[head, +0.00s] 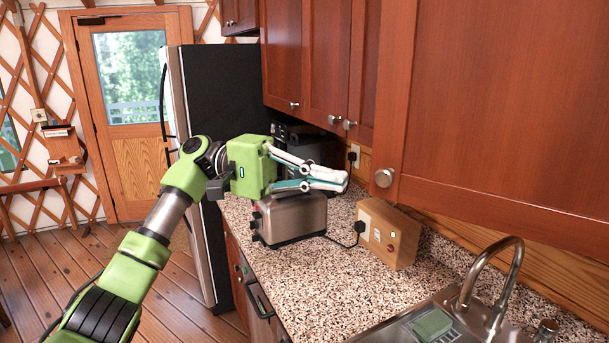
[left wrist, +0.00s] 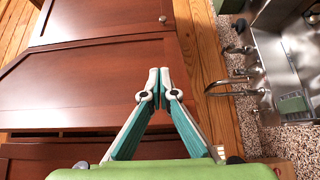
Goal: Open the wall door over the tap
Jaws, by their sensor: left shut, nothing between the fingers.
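The wall door over the tap (head: 490,110) is a red-brown wooden panel at the upper right of the head view, and it looks shut. Its round metal knob (head: 384,177) sits at its lower left corner. The curved metal tap (head: 490,285) stands below it at the sink. My left gripper (head: 345,181) is shut and empty, left of the knob in the picture and apart from it. In the left wrist view its fingertips (left wrist: 159,75) meet in front of brown cabinet doors, with a knob (left wrist: 163,19) beyond; I cannot tell which door bears it. My right gripper is not in view.
A toaster (head: 290,217) stands on the speckled counter (head: 330,290) below my left gripper. A wooden socket box (head: 388,234) stands between it and the sink (head: 400,328). More wall doors (head: 330,60) and a fridge (head: 220,95) are farther back.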

